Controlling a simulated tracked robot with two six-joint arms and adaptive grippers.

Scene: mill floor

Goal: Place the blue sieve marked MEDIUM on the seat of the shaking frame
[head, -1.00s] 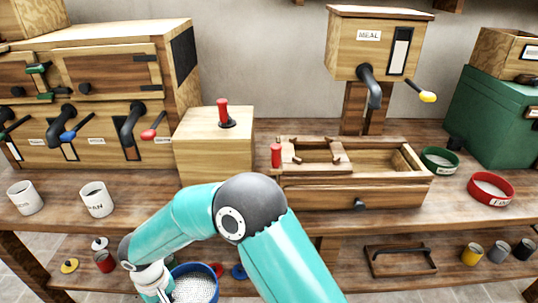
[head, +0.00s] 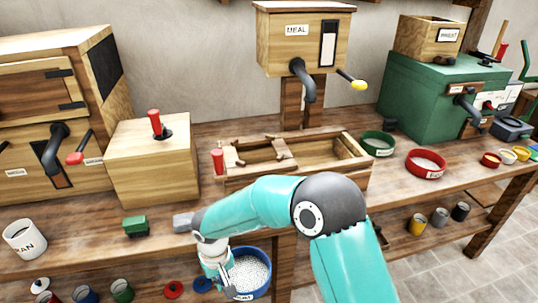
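The blue sieve (head: 267,263) has a round blue rim and a white speckled inside. A white label shows at its front, too small to read surely. My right gripper (head: 226,279) is at the sieve's left rim and appears shut on it. The sieve is held roughly level in front of the bench, below the bench top. The shaking frame (head: 288,149) is wooden and sits on the bench over an open box, with a red knob (head: 217,161) at its left. Its seat is empty; my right arm hides the box's front. My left gripper is out of view.
A green sieve (head: 378,144) and a red sieve (head: 426,164) lie right of the frame. The meal bin (head: 303,40) with its spout stands behind. A wooden box (head: 150,160) stands left. Lids and cups lie on the lower shelf.

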